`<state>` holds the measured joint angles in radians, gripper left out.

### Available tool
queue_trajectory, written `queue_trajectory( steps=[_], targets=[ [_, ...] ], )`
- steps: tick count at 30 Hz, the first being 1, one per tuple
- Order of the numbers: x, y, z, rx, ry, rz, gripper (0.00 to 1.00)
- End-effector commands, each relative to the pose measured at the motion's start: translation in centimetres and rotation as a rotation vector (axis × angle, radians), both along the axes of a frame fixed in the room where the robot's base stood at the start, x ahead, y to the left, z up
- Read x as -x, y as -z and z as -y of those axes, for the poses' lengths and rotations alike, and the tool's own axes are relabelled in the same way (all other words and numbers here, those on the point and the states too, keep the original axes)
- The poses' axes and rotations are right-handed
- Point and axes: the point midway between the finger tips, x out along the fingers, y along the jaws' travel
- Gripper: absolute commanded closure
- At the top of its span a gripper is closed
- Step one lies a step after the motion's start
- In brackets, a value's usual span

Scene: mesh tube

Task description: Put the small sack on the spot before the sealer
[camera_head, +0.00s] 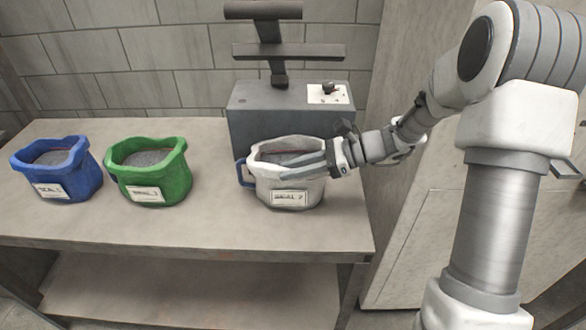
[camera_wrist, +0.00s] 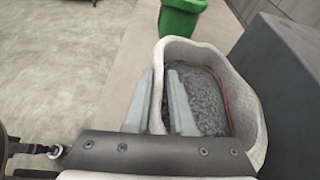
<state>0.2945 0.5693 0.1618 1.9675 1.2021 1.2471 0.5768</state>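A white sack (camera_head: 290,190) with dark grey granules and a label stands upright on the table, right before the grey sealer (camera_head: 290,105). The sack also shows in the wrist view (camera_wrist: 250,110). A blue edge (camera_head: 242,172) shows at its left side; I cannot tell what it belongs to. My gripper (camera_head: 290,168) reaches in from the right at the sack's rim. In the wrist view my gripper (camera_wrist: 161,72) has one finger outside the near wall and one inside, with the wall between and the fingers apart.
A green sack (camera_head: 150,172) and a blue sack (camera_head: 57,170), both filled and labelled, stand on the table (camera_head: 215,225) to the left. The green one shows in the wrist view (camera_wrist: 180,17). Bare table lies between green and white sacks. A wall panel stands at right.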

Motion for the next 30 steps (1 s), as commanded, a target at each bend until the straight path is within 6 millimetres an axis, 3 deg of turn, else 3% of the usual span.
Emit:
queue_trajectory(
  steps=[1, 3, 13, 17, 21, 30],
  targets=[
    [0.0, 0.0, 0.0, 0.001, 0.0, -0.001, 0.68],
    [0.0, 0.1, 0.0, 0.001, 0.0, -0.001, 0.58],
    [0.1, 0.0, 0.1, 0.004, 0.001, -0.004, 0.58],
    [0.0, -1.7, 0.1, 0.004, 0.001, -0.001, 0.58],
    [0.0, -4.8, 0.1, 0.003, 0.001, 0.003, 0.58],
    [1.7, -8.3, 6.7, 0.004, 0.005, 0.0, 0.58]
  ],
)
